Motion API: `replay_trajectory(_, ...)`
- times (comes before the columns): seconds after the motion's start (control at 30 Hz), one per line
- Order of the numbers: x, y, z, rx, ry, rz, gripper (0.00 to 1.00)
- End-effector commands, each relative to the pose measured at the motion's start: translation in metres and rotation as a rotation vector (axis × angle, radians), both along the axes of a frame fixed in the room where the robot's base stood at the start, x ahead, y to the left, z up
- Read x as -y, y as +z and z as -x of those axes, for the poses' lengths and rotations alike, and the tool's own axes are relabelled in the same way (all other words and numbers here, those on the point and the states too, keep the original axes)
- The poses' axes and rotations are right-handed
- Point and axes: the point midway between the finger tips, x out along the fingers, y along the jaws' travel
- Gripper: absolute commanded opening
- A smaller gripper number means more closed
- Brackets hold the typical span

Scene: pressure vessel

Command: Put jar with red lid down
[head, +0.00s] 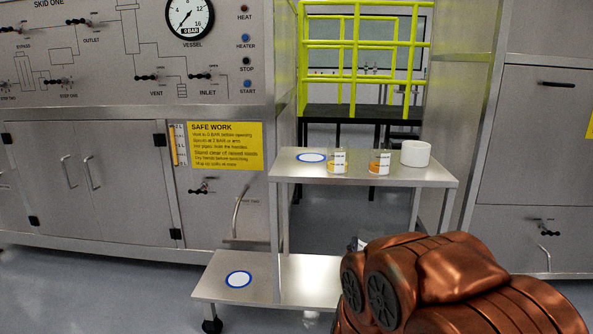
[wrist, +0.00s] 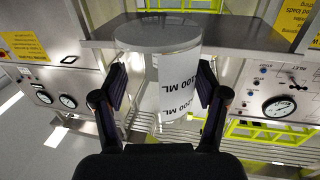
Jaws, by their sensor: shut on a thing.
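My gripper (wrist: 161,84) is shut on a clear jar (wrist: 177,70) in the wrist view, with one dark finger pad on each side. The jar has a white label with printed ML marks. No red lid shows on it; the end towards my palm is hidden. The wrist picture looks upside down, and a steel shelf (wrist: 262,35) shows behind the jar. In the head view, my copper-coloured arm hides the gripper and the jar. A blue-ringed white spot (head: 311,157) lies on the upper steel shelf (head: 430,177), and another ringed spot (head: 238,279) lies on the lower shelf (head: 215,294).
Steel cabinets (head: 85,185) stand left and right. A yellow railing (head: 352,60) is behind.

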Motion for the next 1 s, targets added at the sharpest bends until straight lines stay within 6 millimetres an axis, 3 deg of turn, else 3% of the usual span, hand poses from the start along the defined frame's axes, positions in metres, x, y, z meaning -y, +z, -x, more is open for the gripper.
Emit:
replay_trajectory(0.03,0.000,0.018,0.000,0.001,0.000,0.000,0.34)
replay_trajectory(0.1,0.000,0.031,0.000,0.001,0.000,0.000,0.34)
replay_trajectory(1.0,0.000,0.194,0.000,0.000,0.001,0.000,0.34)
